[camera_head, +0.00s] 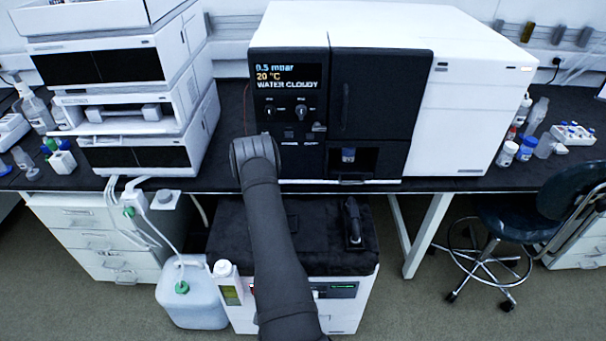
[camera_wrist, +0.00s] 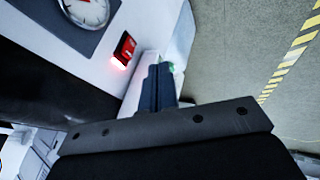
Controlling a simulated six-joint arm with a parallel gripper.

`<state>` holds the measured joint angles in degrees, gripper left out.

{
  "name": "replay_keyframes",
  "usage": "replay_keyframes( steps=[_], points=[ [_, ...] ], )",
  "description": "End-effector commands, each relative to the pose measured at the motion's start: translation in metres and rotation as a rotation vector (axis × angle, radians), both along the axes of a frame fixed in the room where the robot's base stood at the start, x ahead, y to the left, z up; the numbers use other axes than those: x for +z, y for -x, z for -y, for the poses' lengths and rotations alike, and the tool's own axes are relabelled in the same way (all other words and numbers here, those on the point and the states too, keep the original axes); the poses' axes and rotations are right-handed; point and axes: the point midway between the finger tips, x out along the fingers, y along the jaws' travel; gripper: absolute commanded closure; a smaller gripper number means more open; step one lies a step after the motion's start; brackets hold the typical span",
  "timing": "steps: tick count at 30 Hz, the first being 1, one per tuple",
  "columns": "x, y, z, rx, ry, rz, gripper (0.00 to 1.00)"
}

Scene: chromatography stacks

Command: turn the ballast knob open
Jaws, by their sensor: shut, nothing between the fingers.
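I cannot make out the ballast knob for certain in either view. In the wrist view my gripper (camera_wrist: 160,82) is shut and empty. Its dark fingers point toward a white housing (camera_wrist: 105,62) with a round dial gauge (camera_wrist: 88,10) and a red lit switch (camera_wrist: 124,47). A pale shape (camera_wrist: 180,45) with a bit of green lies just beyond the fingertips; contact cannot be told. In the head view my arm hides the gripper and crosses in front of a white unit with a black top (camera_head: 310,250) under the bench.
The bench instrument (camera_head: 380,60) has a display reading "0.5 mbar 20 °C WATER CLOUDY" and small dark knobs (camera_head: 300,110). A jug (camera_head: 192,305) and a white bottle (camera_head: 228,288) stand left of the under-bench unit. A chair (camera_head: 530,220) is at right.

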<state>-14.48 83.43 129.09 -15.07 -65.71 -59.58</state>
Motion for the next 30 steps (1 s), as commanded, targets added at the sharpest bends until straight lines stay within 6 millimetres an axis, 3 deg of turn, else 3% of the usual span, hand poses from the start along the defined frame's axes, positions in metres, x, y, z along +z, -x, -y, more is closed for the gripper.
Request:
replay_keyframes(
  steps=[11, 21, 26, 30],
  points=[
    [0.003, -0.002, 0.0, -0.001, 0.0, 0.0, 1.0],
    [0.002, -0.003, 0.0, -0.002, 0.001, 0.001, 0.4],
    [-0.009, -0.014, 0.002, -0.042, 0.043, 0.035, 0.4],
    [-0.031, -0.034, 0.008, -0.138, 0.129, 0.118, 0.4]
  ],
)
